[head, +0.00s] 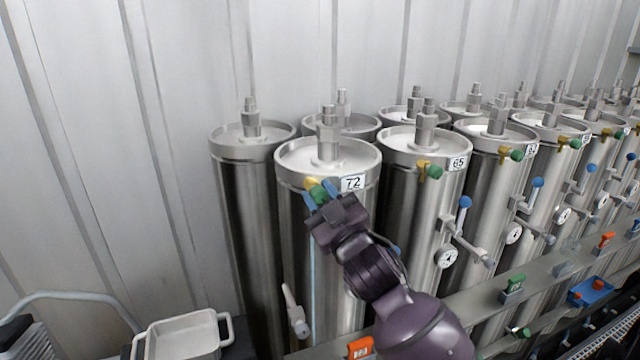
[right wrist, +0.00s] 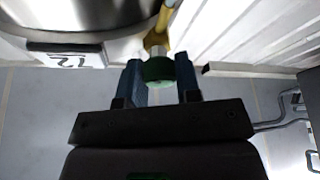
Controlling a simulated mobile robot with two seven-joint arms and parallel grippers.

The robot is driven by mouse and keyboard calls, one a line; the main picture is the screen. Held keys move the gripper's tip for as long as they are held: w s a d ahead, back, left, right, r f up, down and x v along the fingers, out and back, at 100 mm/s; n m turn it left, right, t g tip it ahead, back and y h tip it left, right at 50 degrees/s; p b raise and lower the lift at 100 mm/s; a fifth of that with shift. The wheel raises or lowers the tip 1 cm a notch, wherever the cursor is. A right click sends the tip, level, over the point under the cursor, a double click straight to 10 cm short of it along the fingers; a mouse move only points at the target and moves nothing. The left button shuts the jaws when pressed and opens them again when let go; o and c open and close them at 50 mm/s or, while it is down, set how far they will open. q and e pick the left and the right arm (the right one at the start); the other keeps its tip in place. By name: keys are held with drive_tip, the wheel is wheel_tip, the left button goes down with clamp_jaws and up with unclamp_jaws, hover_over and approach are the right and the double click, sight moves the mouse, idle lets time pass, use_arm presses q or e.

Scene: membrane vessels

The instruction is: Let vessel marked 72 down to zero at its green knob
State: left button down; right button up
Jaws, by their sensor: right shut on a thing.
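The vessel marked 72 (head: 295,235) is a tall steel cylinder at the front left of the group, with its white number plate (head: 352,183) near the top rim. The plate also shows upside down in the right wrist view (right wrist: 68,60). Its green knob (right wrist: 159,70) sits on a brass fitting (right wrist: 156,40) beside the rim. My right gripper (head: 321,192) is at this knob, its two blue fingers on either side, shut on it. In the head view the fingers hide part of the knob. My left gripper is not in view.
A vessel marked 65 (head: 405,200) with a gauge (head: 446,258) and blue-handled valve stands close on the right. A white tray (head: 183,336) is at the lower left. A corrugated wall is behind.

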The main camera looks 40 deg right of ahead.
drive_tip(key=n+y, duration=0.1)
drive_tip(key=n, duration=0.1)
drive_tip(key=shift+r+n+p, duration=0.1)
drive_tip(key=shift+n+p, duration=0.2)
drive_tip(key=shift+n, duration=0.1)
drive_tip(key=n+g+y, duration=0.1)
drive_tip(key=n+y, duration=0.1)
drive_tip(key=n, duration=0.1)
drive_tip(key=shift+n, duration=0.3)
drive_tip(key=n+g, duration=0.1)
drive_tip(key=n, duration=0.2)
drive_tip(key=n+g+y, duration=0.1)
drive_tip(key=n, duration=0.2)
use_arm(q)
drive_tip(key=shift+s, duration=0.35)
use_arm(e)
drive_tip(key=n+g, duration=0.1)
drive_tip(key=n, duration=0.3)
drive_tip(key=shift+g, duration=0.4)
drive_tip(key=o, duration=0.9)
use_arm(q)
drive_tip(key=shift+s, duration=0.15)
use_arm(e)
drive_tip(key=shift+s+d, duration=0.1)
